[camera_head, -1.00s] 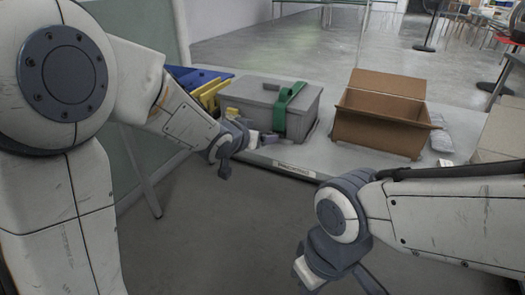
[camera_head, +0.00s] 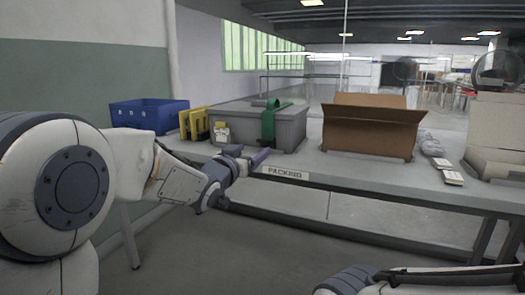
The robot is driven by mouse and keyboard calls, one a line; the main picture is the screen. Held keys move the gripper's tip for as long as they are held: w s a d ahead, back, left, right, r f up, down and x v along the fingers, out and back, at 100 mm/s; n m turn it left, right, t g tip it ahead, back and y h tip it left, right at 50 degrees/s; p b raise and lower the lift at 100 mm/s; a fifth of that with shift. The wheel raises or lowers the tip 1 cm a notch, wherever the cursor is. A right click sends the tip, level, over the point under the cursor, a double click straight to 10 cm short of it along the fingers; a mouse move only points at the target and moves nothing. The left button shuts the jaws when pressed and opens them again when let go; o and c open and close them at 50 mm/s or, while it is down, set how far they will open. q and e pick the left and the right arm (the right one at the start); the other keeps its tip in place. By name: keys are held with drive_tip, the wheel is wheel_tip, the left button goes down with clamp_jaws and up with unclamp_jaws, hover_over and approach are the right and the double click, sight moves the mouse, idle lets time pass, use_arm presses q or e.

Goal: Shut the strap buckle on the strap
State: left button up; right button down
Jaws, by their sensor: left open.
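A green strap (camera_head: 268,127) runs over the lid and down the front of a grey lidded box (camera_head: 295,130) on the packing table. The buckle is too small to make out on the strap. My left gripper (camera_head: 247,156) is open, in front of the box's lower front, at the table's front edge. It is a little left of and below the strap's lower end, and no object shows in it. Only a part of my right arm shows at the bottom right; its gripper is out of the picture.
An open cardboard box (camera_head: 368,133) stands right of the grey box. A blue bin (camera_head: 148,116) and yellow holders (camera_head: 194,124) stand on the left. Small packets (camera_head: 452,178) lie at the right. The table (camera_head: 345,172) has clear room along its front edge.

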sight(264, 144)
use_arm(q)
drive_tip(key=b+x, duration=0.1)
drive_tip(key=x, duration=0.5)
drive_tip(key=shift+a+f, duration=0.15)
drive_tip(key=shift+x, duration=0.9)
